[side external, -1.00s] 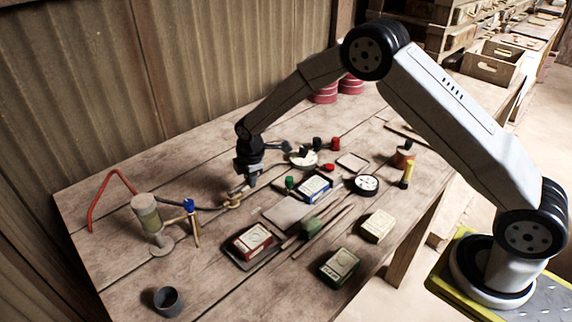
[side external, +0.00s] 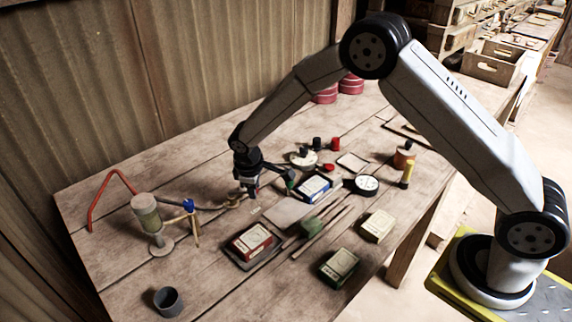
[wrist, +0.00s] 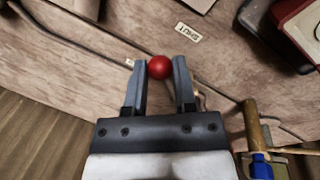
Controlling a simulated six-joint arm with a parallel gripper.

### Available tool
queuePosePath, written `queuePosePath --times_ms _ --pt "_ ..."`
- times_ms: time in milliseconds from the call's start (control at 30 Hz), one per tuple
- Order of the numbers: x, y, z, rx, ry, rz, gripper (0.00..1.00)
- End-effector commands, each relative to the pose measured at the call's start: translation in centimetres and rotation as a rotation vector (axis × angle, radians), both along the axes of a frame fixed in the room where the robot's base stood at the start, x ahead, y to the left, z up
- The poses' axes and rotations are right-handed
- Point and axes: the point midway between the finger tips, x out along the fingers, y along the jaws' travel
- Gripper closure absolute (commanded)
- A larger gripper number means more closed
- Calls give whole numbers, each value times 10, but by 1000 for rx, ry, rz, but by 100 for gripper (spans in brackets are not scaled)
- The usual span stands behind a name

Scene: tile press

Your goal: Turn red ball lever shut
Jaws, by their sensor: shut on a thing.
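The red ball (wrist: 159,67) of the lever sits between the two fingertips of my gripper (wrist: 160,72) in the wrist view. My gripper is shut on it. In the side view my gripper (side external: 251,191) is low over the table, just right of a small brass fitting (side external: 234,201). The lever's arm is mostly hidden behind the gripper. A pale tag reading SHUT (wrist: 187,32) lies on the table beyond the ball, up and to the right. A smaller pale tag (wrist: 129,62) shows just left of the left finger, its text unreadable.
A dark hose (wrist: 60,38) runs across the upper left of the wrist view. A red tin on a tray (side external: 252,242) is in front.

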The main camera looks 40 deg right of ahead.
Motion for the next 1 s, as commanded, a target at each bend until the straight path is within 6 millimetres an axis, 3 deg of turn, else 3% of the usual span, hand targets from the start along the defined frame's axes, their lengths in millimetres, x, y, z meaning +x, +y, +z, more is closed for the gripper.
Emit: queuePosePath --times_ms 600,1000 --pt "-15 32 1 1 -1 -565 100" --pt "-16 45 1 2 -1 -791 100"
